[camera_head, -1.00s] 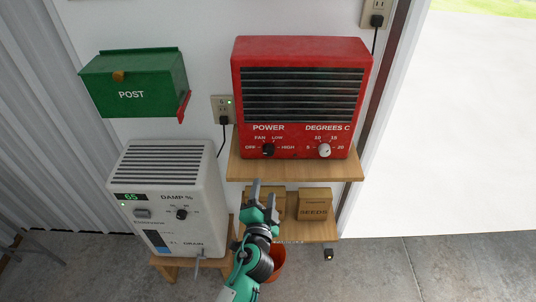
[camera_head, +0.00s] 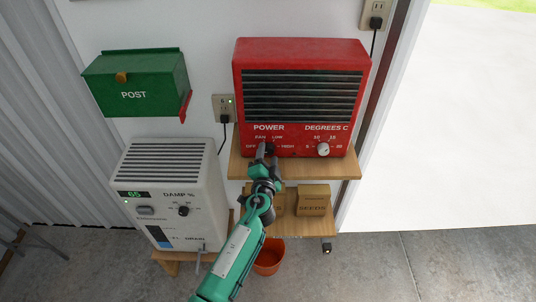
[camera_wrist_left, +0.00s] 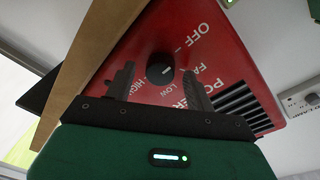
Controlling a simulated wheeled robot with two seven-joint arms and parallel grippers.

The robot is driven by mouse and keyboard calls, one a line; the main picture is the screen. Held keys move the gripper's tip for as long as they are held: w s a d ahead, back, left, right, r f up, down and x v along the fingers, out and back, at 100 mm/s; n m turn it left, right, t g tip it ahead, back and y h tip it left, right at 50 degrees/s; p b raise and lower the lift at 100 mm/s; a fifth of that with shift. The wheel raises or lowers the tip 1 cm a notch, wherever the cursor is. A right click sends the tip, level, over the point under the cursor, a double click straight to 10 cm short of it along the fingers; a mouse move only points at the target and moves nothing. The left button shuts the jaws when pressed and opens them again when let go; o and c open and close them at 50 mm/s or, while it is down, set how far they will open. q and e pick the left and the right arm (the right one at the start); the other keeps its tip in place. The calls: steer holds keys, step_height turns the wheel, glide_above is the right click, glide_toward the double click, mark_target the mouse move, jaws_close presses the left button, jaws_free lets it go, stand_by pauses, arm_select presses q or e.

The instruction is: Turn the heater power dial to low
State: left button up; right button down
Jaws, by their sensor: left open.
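The red heater (camera_head: 303,92) stands on a wooden shelf against the wall. Its black power dial (camera_wrist_left: 160,67), with OFF, FAN, LOW and HIGH around it, is at the lower left of its front. My left gripper (camera_head: 266,152) is in front of this dial and partly covers it in the head view. In the left wrist view its open fingers (camera_wrist_left: 158,73) appear on either side of the dial. I cannot tell whether they touch it. The dial's pointer setting is too small to read surely. My right gripper is not in view.
A white temperature dial (camera_head: 323,149) is right of the power dial. A white dehumidifier (camera_head: 165,160) stands at lower left, below a green post box (camera_head: 135,82). Small boxes (camera_head: 313,199) sit on the lower shelf (camera_head: 310,228), above an orange pot (camera_head: 269,256).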

arm_select(q)
steer(key=shift+w, duration=0.25)
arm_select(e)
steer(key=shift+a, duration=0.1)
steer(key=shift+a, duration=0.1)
arm_select(q)
steer(key=c, duration=1)
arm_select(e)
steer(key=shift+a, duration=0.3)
